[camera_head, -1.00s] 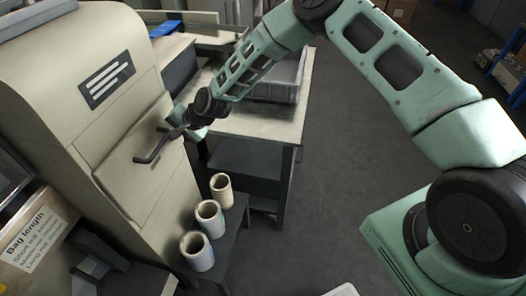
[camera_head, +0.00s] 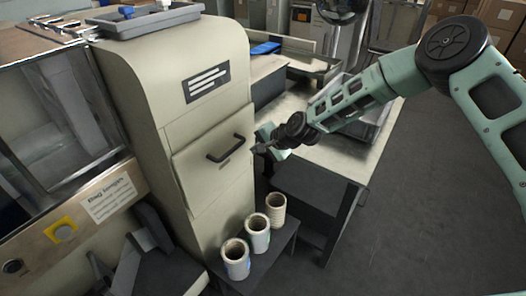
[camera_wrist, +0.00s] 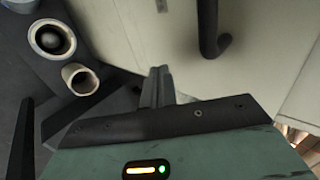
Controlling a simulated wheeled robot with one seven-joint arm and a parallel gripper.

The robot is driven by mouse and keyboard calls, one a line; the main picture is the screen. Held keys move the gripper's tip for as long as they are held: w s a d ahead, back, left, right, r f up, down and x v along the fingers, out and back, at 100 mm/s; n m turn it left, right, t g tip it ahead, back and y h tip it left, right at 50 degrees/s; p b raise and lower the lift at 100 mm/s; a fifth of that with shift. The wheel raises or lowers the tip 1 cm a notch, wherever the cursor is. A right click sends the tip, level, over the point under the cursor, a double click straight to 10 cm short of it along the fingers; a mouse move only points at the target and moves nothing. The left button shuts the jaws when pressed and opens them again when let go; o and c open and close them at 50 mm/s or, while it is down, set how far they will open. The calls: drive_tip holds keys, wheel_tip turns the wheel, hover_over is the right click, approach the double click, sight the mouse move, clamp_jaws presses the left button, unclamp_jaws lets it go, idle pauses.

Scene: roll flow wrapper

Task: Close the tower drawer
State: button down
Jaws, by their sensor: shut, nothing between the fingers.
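The beige tower (camera_head: 190,60) stands left of centre in the head view. Its drawer front (camera_head: 207,180) has a dark bar handle (camera_head: 228,149) and looks slightly proud of the tower face. How far out it is cannot be told exactly. My gripper (camera_head: 257,149) is shut and empty, just right of the handle by the drawer's right edge. In the wrist view my shut fingers (camera_wrist: 157,85) point toward the pale panel (camera_wrist: 275,50), with the handle (camera_wrist: 209,35) up and to the right, apart from them.
Several film rolls (camera_head: 258,233) stand on a dark low stand (camera_head: 268,262) below the drawer; two show in the wrist view (camera_wrist: 80,78). A workbench (camera_head: 330,155) with a grey bin (camera_head: 365,125) is behind my arm. Open floor (camera_head: 420,200) lies to the right.

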drive_tip(key=v, duration=1)
drive_tip(key=s+a+r+n+g+h, duration=0.1)
drive_tip(key=s+r+n+g, duration=0.2)
drive_tip(key=s, duration=0.4)
drive_tip(key=s+a+r+n+g+h, duration=0.1)
drive_tip(key=s+r+n, duration=0.25)
drive_tip(key=s, duration=0.45)
drive_tip(key=s+d+r+n+h, duration=0.2)
drive_tip(key=s+d+r+n, duration=0.2)
drive_tip(key=s, duration=0.7)
drive_tip(key=s+d+r+n+g+h+p, duration=0.1)
drive_tip(key=s+d+r+n+h, duration=0.2)
drive_tip(key=s+d, duration=0.4)
drive_tip(key=s+r+n, duration=0.1)
drive_tip(key=s, duration=0.3)
drive_tip(key=shift+s+r+g, duration=0.2)
drive_tip(key=shift+r+g, duration=0.1)
drive_tip(key=shift+r, duration=0.1)
